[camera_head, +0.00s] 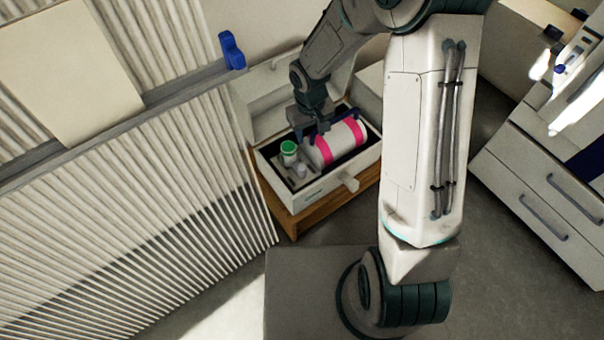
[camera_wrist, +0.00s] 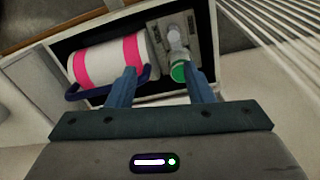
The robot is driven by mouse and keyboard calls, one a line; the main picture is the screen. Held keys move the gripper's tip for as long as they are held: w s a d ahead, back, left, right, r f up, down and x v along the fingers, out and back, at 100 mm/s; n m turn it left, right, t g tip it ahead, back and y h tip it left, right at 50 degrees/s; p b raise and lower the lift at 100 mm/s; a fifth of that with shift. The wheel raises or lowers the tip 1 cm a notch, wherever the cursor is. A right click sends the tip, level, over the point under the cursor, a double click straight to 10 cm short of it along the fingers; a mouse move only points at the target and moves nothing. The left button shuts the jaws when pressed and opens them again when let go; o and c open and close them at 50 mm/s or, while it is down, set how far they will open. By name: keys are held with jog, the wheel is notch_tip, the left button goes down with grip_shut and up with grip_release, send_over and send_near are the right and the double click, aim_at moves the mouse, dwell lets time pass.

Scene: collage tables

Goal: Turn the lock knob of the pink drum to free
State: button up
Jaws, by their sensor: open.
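The pink drum (camera_head: 325,149) is a white cylinder with pink bands, lying on its side in an open white case; it also shows in the wrist view (camera_wrist: 101,60). A dark blue bar (camera_wrist: 75,95) runs along it. Beside the drum are a green-topped knob (camera_head: 289,147) and a smaller grey knob-like part (camera_head: 299,170). I cannot tell which is the lock knob, or how it is set. My gripper (camera_wrist: 162,72) is open above the case. In the wrist view the green top (camera_wrist: 179,71) appears between the fingertips, nearer the right one; contact is unclear.
The white case (camera_head: 310,195) stands on a wooden table (camera_head: 294,224), its lid (camera_head: 268,105) raised behind. A slatted panel (camera_head: 130,200) stands close at left; white drawers (camera_head: 545,190) stand at right.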

jog(key=b, duration=0.1)
send_near(302, 167)
jog(key=f+b, duration=0.2)
jog(key=f, duration=0.3)
jog(key=f+b, duration=0.2)
jog(key=f, duration=0.4)
jog(key=shift+w+d+f, duration=0.1)
jog(key=shift+w+d, duration=0.05)
jog(key=shift+w, duration=0.05)
jog(key=c, duration=1)
